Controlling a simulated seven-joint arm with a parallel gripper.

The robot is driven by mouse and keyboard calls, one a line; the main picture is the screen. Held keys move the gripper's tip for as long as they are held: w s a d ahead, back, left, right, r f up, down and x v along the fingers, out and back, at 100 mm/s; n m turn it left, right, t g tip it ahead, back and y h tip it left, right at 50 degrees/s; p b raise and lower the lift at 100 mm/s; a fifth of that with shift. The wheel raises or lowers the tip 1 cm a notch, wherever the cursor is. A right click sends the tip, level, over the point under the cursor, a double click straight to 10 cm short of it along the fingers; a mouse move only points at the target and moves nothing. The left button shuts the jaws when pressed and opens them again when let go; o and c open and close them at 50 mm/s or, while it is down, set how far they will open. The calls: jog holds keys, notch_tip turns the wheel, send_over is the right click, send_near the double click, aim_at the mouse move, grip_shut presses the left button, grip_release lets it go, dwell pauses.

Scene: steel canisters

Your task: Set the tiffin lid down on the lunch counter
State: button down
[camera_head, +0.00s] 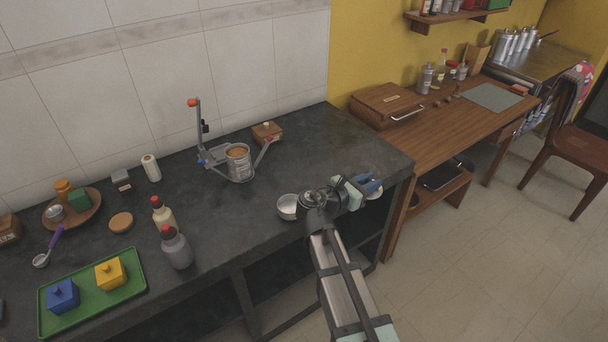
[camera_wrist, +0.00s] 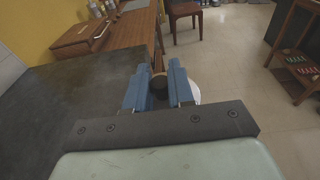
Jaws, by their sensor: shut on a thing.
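My gripper (camera_head: 370,187) is at the front right edge of the dark counter (camera_head: 330,150). Its blue fingers (camera_wrist: 160,88) are shut on the dark knob of a pale round lid, which I take to be the tiffin lid (camera_head: 375,195). In the wrist view the lid (camera_wrist: 193,92) shows as a whitish disc below and between the fingers, partly hidden by them. It appears raised, near or past the counter's edge; I cannot tell the exact gap.
A small metal bowl (camera_head: 288,207) stands left of my gripper. Bottles (camera_head: 175,249) and a green tray (camera_head: 95,302) are left. The counter's right part is clear. A wooden desk (camera_head: 440,120) adjoins.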

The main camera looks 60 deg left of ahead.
jog(key=s+a+r+n+y, duration=0.1)
jog(key=s+a+y, duration=0.15)
jog(key=a, duration=0.45)
jog(key=s+a+r+n+y, duration=0.1)
jog(key=s+a, duration=0.2)
jog(key=a, duration=0.5)
jog(key=n+g+y, duration=0.2)
jog(key=n+y, duration=0.1)
send_over(303, 174)
jog(key=shift+s+f, duration=0.1)
jog(key=shift+f, duration=4.9)
jog(key=shift+f, duration=0.65)
jog(key=c, duration=1)
grip_release()
jog(key=shift+r, duration=0.4)
jog(key=v, duration=1.2)
jog(key=shift+s+a, duration=0.15)
jog(key=shift+t, duration=0.3)
